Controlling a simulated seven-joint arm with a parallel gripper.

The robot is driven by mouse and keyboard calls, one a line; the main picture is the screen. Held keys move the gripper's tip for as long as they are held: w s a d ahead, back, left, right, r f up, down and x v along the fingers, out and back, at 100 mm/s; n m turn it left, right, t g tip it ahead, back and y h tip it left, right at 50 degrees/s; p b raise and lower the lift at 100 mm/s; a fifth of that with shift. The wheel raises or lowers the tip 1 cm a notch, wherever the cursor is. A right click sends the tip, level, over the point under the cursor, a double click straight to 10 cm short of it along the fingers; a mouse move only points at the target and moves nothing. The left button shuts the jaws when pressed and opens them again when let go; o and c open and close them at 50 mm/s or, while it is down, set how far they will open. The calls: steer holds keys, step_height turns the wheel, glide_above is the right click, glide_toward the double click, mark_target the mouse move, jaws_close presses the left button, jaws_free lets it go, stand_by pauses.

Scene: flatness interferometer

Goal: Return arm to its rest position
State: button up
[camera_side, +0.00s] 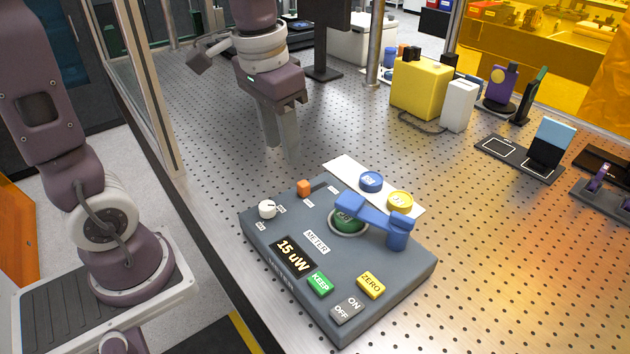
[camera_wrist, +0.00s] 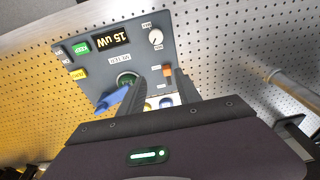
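My gripper (camera_side: 281,150) hangs above the table, behind and left of the grey meter box (camera_side: 300,218). Its two fingers point down with a gap between them and nothing held. In the wrist view the fingers (camera_wrist: 167,78) also stand apart, with the meter box (camera_wrist: 185,40) beyond them. The meter's display (camera_side: 293,257) reads 15 uW. A blue swing arm (camera_side: 372,213) lies across a round seat holding a green disc (camera_side: 346,222), partly covering it.
A white strip (camera_side: 345,170) behind the meter carries a blue disc (camera_side: 371,181) and a yellow disc (camera_side: 400,201). A yellow box (camera_side: 421,86), a white block (camera_side: 458,105) and a black stand (camera_side: 546,150) stand farther back. The perforated table (camera_side: 210,125) around my gripper is clear.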

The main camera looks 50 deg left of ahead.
steer(key=s+d+r+t, duration=0.1)
steer(key=s+t, duration=0.1)
steer(key=s, duration=0.4)
steer(key=s+d+r+t, duration=0.1)
steer(key=s+t, duration=0.1)
steer(key=s, duration=0.4)
steer(key=shift+r, duration=0.35)
stand_by(1.6)
